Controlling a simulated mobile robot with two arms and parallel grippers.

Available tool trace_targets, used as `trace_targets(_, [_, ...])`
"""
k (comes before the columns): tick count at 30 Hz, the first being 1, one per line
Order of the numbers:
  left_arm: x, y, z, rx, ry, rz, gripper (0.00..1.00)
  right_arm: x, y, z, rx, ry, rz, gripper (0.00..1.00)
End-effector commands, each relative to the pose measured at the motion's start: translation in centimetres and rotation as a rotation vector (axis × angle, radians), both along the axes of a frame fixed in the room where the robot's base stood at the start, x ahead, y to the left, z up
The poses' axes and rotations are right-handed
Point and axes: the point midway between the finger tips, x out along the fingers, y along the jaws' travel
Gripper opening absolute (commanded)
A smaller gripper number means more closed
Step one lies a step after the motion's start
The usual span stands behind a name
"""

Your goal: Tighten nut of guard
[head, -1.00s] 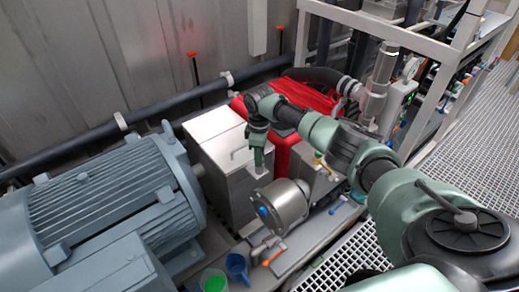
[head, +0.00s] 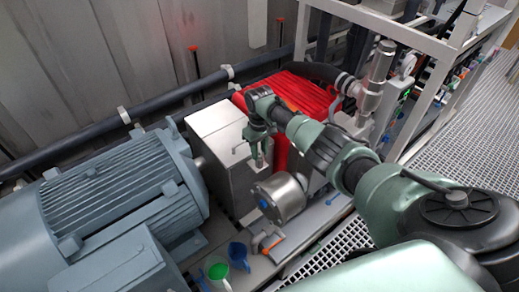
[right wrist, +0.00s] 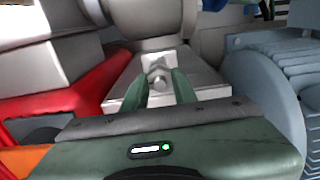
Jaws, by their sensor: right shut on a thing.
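The guard, a grey metal box (head: 222,178), stands between the motor and the red block. Its light metal surface also shows in the right wrist view (right wrist: 121,98). A metal nut (right wrist: 158,74) sits there between my fingers. My right gripper (head: 260,158) points down at the near right edge of the guard. In the right wrist view its two green fingers (right wrist: 160,84) stand either side of the nut, shut on it. In the head view the nut is too small to make out. My left gripper is not in view.
The large blue-grey motor (head: 110,200) is left of the guard. A red block (head: 290,95) is behind my right forearm. A metal cylinder (head: 280,196) is just below the gripper. A blue jug (head: 238,255) and a green-filled cup (head: 218,272) stand at the front.

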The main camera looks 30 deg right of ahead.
Motion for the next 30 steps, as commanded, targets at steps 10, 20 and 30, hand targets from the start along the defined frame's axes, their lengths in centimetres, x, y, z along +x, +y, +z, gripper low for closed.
trace_targets(10, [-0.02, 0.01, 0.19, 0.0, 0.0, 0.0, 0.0, 0.22, -0.09, 0.24, -0.002, -0.006, -0.029, 0.0])
trace_targets(20, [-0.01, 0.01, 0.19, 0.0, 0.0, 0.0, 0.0, 0.21, -0.08, 0.23, -0.001, -0.006, -0.028, 0.49])
trace_targets(30, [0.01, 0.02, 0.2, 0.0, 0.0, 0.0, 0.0, 0.14, -0.04, 0.46, 0.0, -0.004, -0.026, 0.49])
